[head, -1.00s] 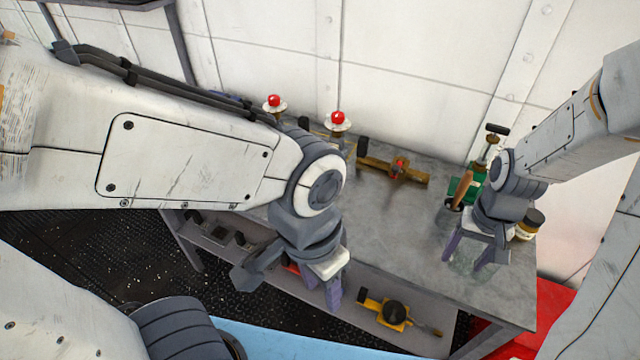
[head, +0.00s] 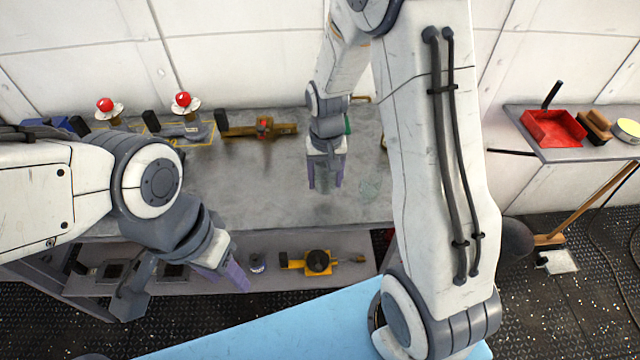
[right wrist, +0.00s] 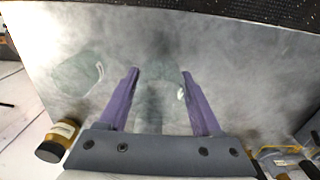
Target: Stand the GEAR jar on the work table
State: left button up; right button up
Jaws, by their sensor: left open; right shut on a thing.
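My right gripper (head: 325,186) is over the middle of the grey work table (head: 240,190). In the right wrist view its purple fingers (right wrist: 160,85) are shut on a clear glass jar (right wrist: 160,76) with a small white label patch (right wrist: 181,93) turned sideways. I cannot read the label or tell whether the jar touches the table. A dark-lidded amber jar (right wrist: 56,142) is at the left. My left gripper (head: 185,288) is open and empty before the table's front edge.
Red-topped buttons (head: 183,101) and a brown valve piece (head: 262,129) lie along the table's back. A yellow tool (head: 318,262) is on the lower shelf. A red tray (head: 553,128) sits on a side shelf at right. The table's middle-left is clear.

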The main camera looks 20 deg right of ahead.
aim_at(321, 196)
jog(key=shift+w+a+f, duration=0.2)
jog(key=shift+w+f, duration=0.3)
jog(key=shift+w, duration=0.25)
jog(key=shift+f+p, duration=0.4)
jog(key=shift+f, duration=1.6)
jog(key=shift+f, duration=0.1)
jog(key=shift+f, duration=0.15)
jog(key=o, duration=1.4)
jog(key=shift+r, duration=0.2)
